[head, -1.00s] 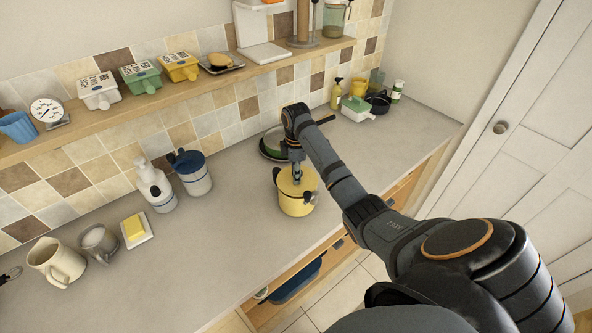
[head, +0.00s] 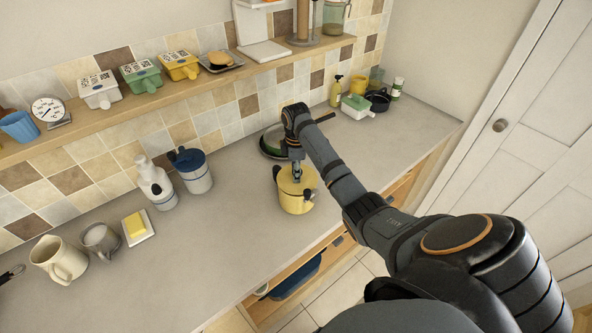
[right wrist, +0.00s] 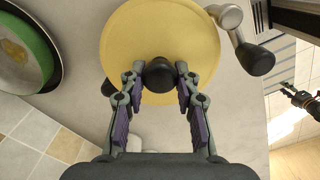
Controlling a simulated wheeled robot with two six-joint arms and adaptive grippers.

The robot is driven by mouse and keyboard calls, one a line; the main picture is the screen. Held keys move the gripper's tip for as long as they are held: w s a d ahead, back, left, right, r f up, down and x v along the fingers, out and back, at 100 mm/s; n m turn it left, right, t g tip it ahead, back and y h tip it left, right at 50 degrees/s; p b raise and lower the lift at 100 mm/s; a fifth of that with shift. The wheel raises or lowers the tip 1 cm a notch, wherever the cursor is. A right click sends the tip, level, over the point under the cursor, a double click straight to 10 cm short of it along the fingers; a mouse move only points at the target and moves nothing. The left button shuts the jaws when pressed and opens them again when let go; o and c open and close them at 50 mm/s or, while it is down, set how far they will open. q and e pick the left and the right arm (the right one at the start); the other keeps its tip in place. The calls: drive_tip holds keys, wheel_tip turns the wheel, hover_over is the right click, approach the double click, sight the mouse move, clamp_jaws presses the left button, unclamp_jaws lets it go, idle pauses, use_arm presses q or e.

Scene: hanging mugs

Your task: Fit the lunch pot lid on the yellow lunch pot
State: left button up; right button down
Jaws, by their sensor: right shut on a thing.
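The yellow lunch pot (head: 296,204) stands on the counter near its front edge. The yellow lunch pot lid (head: 285,184) is level at the pot's mouth; I cannot tell whether it is fully seated. In the right wrist view the round lid (right wrist: 160,30) hides most of the pot below. My right gripper (head: 297,179) points down at the lid; its fingers (right wrist: 160,78) are closed on the lid's dark knob. A small dark jointed part at the right edge of the right wrist view may be my left gripper; its fingers are too small to read.
A green-and-dark pan (head: 271,151) lies just behind the pot. The counter between the canister and the pot is clear.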

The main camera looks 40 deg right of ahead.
drive_tip(key=shift+f, duration=0.7)
idle(0.8)
drive_tip(key=c, duration=0.6)
unclamp_jaws()
wheel_tip(320, 180, up, 8)
drive_tip(key=shift+f, duration=0.2)
